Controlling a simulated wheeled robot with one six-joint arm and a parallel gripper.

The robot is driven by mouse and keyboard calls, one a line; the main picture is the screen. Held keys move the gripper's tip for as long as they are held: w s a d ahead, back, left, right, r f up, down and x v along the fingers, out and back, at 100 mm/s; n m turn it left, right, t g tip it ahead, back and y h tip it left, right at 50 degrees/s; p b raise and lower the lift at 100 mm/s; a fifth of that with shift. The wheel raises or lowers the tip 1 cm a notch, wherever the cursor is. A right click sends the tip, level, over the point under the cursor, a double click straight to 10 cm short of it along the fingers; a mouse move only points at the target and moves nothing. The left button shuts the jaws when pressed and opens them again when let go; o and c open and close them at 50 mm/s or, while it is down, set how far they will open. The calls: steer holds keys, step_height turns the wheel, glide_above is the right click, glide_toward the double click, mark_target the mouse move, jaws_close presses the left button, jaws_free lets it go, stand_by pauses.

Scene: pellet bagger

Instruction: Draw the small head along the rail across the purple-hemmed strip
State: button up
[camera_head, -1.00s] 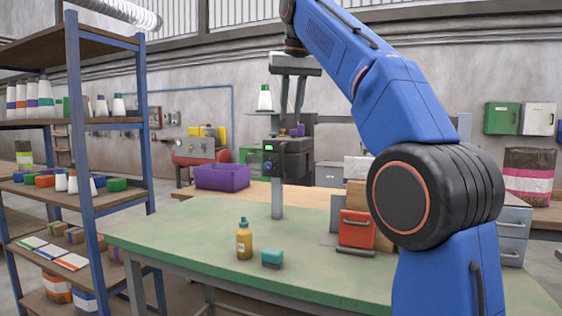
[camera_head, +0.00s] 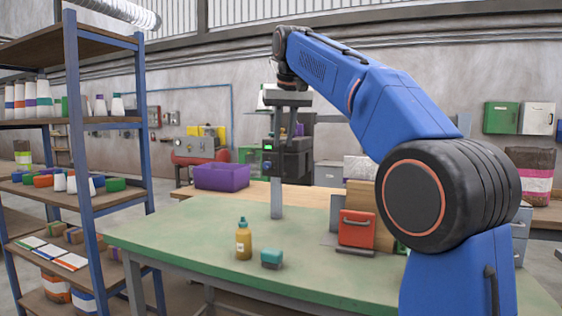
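My gripper (camera_head: 284,132) points down, its two dark fingers apart, at the top of a black machine box (camera_head: 290,160) with a small green display. The box stands on a grey post at the back edge of the green table (camera_head: 170,237). The fingertips overlap the top of the box in the picture; I cannot tell whether they touch anything there. I cannot make out the small head, the rail or the purple-hemmed strip clearly at this size.
A yellow bottle (camera_head: 243,241) and a teal-topped block (camera_head: 271,258) stand on the green table. A red box (camera_head: 357,229) with a handle stands right of the post. A purple bin (camera_head: 221,177) is behind. A shelf rack (camera_head: 82,170) borders the left.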

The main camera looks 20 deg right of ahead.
mark_target(282, 155)
steer(key=x, duration=0.8)
jaws_close()
